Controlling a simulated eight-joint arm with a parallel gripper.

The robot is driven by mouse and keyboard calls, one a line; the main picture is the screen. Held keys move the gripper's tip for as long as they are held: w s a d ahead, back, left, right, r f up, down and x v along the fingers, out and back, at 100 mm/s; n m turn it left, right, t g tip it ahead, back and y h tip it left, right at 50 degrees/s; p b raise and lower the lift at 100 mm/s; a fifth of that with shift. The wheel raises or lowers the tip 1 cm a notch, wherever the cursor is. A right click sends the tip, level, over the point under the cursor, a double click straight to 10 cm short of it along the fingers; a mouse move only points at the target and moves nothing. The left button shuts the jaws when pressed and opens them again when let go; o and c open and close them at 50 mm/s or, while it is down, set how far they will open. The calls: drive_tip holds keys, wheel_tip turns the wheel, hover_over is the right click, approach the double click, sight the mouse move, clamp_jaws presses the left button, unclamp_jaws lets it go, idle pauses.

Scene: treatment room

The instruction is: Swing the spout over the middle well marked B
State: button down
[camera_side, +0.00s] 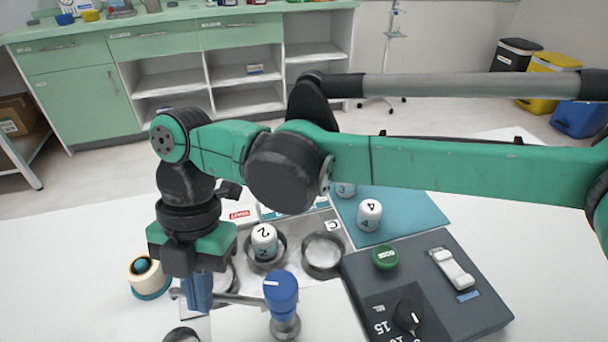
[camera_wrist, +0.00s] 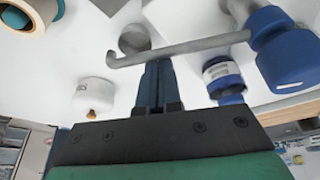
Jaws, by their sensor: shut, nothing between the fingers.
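The spout is a thin grey metal tube (camera_side: 240,299) running left from a post with a blue knob (camera_side: 281,290). In the wrist view the spout (camera_wrist: 190,47) crosses from the blue knob (camera_wrist: 285,50) to a bent tip at left. My gripper (camera_side: 198,303) is shut and empty, pointing down beside the tube; in the wrist view its fingertips (camera_wrist: 157,66) meet the tube's line, but I cannot tell if they touch. A row of dark-rimmed wells stands behind: one partly hidden by my gripper, a middle one (camera_side: 279,261) holding a white jar marked 2 (camera_side: 264,238), and one by label C (camera_side: 323,254). No letter B is readable.
A dark control box (camera_side: 440,285) with green button, black dial and white switch stands at right. A jar marked 4 (camera_side: 369,214) stands on a teal mat (camera_side: 415,212). A cream roll (camera_side: 147,275) lies left of my gripper. Bare white table lies further left.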

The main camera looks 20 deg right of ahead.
drive_tip(key=w+d+m+t+y, duration=0.2)
drive_tip(key=w+d+m, duration=0.4)
drive_tip(key=m, duration=0.5)
drive_tip(key=shift+d+t, duration=0.4)
drive_tip(key=shift+t, duration=0.1)
drive_tip(key=shift+d, duration=0.1)
idle(0.4)
